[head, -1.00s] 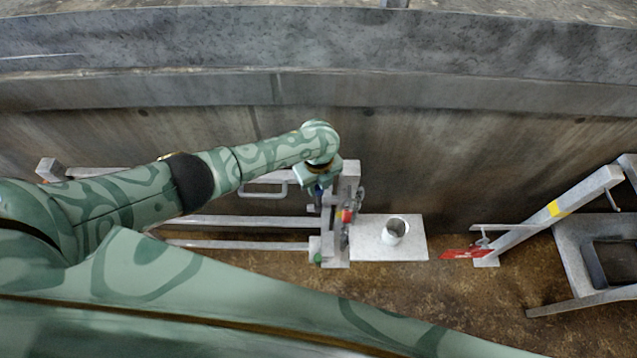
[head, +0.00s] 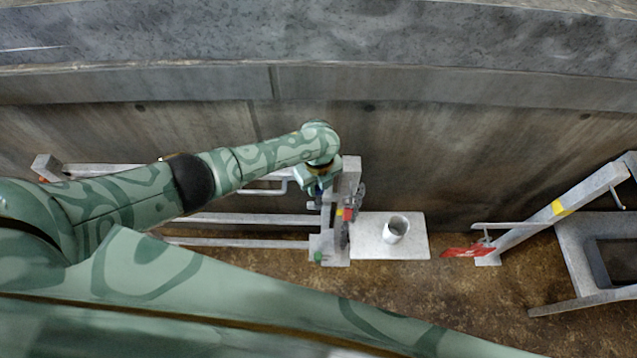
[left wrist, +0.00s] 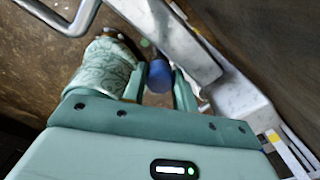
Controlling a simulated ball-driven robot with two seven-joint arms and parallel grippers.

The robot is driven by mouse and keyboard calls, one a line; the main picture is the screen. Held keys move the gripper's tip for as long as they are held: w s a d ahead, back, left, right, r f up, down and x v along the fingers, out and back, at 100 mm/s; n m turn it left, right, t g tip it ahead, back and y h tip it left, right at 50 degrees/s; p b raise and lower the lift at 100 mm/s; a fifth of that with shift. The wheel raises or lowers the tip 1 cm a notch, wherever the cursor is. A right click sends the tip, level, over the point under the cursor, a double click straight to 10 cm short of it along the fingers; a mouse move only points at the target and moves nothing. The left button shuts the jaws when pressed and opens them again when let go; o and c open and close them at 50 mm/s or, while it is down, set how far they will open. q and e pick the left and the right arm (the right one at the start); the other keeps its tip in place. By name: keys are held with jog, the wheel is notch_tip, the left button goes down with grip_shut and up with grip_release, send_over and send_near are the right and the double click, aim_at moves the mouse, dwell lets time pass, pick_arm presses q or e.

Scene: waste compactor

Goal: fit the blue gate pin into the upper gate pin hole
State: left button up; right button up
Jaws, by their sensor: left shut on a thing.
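My left gripper (head: 318,190) is at the upright end post (head: 349,178) of the pale metal gate. In the left wrist view my left gripper (left wrist: 159,88) is shut on the blue gate pin (left wrist: 160,74), whose round blue end shows between the fingers. A pale metal beam (left wrist: 178,40) runs close beside the pin. The pin's far end and the upper gate pin hole are hidden, so I cannot tell whether the pin is in the hole. My right gripper is not in view.
A white cup (head: 396,229) stands on a pale plate (head: 414,248) right of the post. A concrete wall (head: 440,150) stands behind. Open brown floor (head: 400,290) lies in front of the plate.

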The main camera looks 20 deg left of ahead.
aim_at(318, 196)
pick_arm(q)
jog(key=shift+f+b, duration=2)
jog(key=shift+f, duration=0.65)
jog(key=shift+s+f, duration=0.1)
jog(key=shift+r+p, duration=0.55)
jog(key=shift+r, duration=0.1)
jog(key=shift+r+p, duration=2.8)
jog(key=shift+r, duration=0.45)
jog(key=shift+a, duration=0.1)
